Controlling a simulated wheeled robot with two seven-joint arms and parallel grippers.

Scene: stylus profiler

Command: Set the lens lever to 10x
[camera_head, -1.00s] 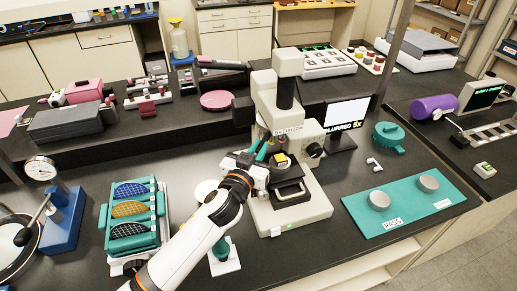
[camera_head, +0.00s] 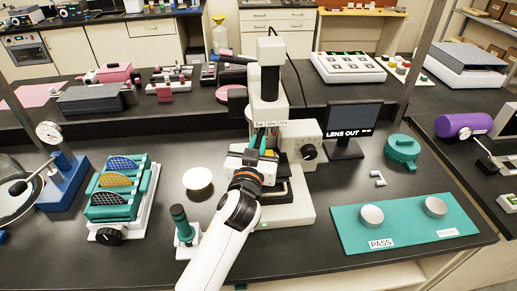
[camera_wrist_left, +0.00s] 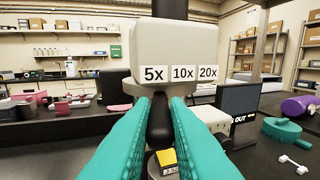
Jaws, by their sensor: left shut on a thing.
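The white microscope-like profiler (camera_head: 268,112) stands mid-table. Its head carries a label strip (camera_head: 271,125) reading 5x, 10x, 20x. In the left wrist view the black lens lever (camera_wrist_left: 160,118) hangs below the head, roughly under the 5x label (camera_wrist_left: 154,74) and left of the 10x label (camera_wrist_left: 183,74). My left gripper (camera_head: 263,139) has its teal fingers, also in the left wrist view (camera_wrist_left: 160,100), on both sides of the lever, shut on it. The screen (camera_head: 353,120) reads "LENS OUT". My right gripper is not in view.
A teal mat (camera_head: 400,232) with two metal discs and a PASS label lies at right. A rack of coloured wafers (camera_head: 122,190) and a teal-handled tool (camera_head: 182,225) stand left of my arm. A teal lidded pot (camera_head: 402,148) sits right of the screen.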

